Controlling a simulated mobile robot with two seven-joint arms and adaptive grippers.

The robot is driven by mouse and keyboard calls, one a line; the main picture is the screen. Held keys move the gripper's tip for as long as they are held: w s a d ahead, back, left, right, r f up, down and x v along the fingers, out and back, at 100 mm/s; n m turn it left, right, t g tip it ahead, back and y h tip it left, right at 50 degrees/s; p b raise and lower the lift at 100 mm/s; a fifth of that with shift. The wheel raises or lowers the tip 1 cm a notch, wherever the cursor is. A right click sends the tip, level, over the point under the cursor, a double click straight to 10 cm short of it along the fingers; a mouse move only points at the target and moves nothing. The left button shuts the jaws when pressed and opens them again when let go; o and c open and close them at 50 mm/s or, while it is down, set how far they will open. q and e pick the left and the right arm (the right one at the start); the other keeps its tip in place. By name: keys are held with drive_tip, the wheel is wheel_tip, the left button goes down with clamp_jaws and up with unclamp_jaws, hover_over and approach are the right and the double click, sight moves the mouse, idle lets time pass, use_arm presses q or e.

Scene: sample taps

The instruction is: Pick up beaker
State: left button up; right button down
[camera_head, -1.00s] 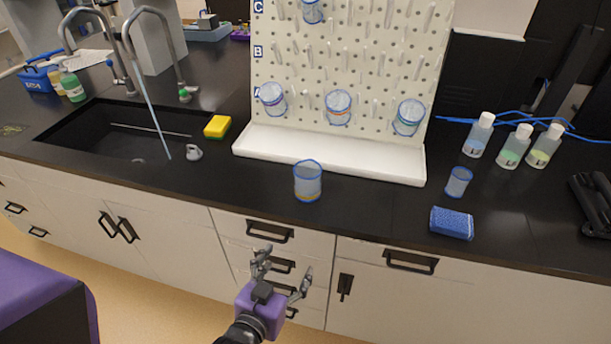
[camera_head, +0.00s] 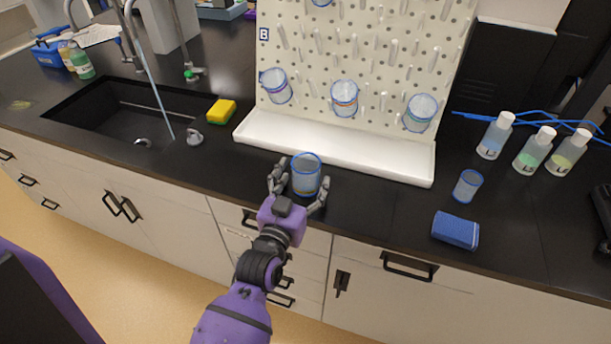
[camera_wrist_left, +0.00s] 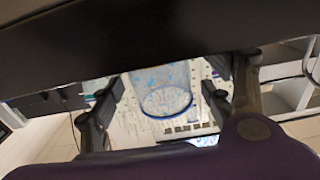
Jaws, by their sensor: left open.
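A clear beaker with a blue rim (camera_head: 306,172) stands upright on the black counter, in front of the white drying rack's tray. My left gripper (camera_head: 299,190) is open, with one finger on each side of the beaker. I cannot tell whether the fingers touch the glass. In the left wrist view the beaker (camera_wrist_left: 164,90) shows between the two open fingers (camera_wrist_left: 162,98). The beaker's lower part is partly hidden by the gripper in the head view. My right gripper is not in view.
The pegboard rack (camera_head: 365,55) behind holds several beakers on pegs. A small beaker (camera_head: 467,186), a blue box-shaped item (camera_head: 455,230) and bottles (camera_head: 533,148) stand to the right. The sink (camera_head: 120,115), stopper-like grey piece (camera_head: 194,137) and yellow sponge (camera_head: 221,111) are left.

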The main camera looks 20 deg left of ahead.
use_arm(q)
drive_tip(key=shift+w, duration=1.1)
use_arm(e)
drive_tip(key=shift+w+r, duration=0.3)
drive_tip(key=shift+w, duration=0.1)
use_arm(q)
drive_tip(key=shift+s, duration=0.1)
drive_tip(key=c, duration=1.2)
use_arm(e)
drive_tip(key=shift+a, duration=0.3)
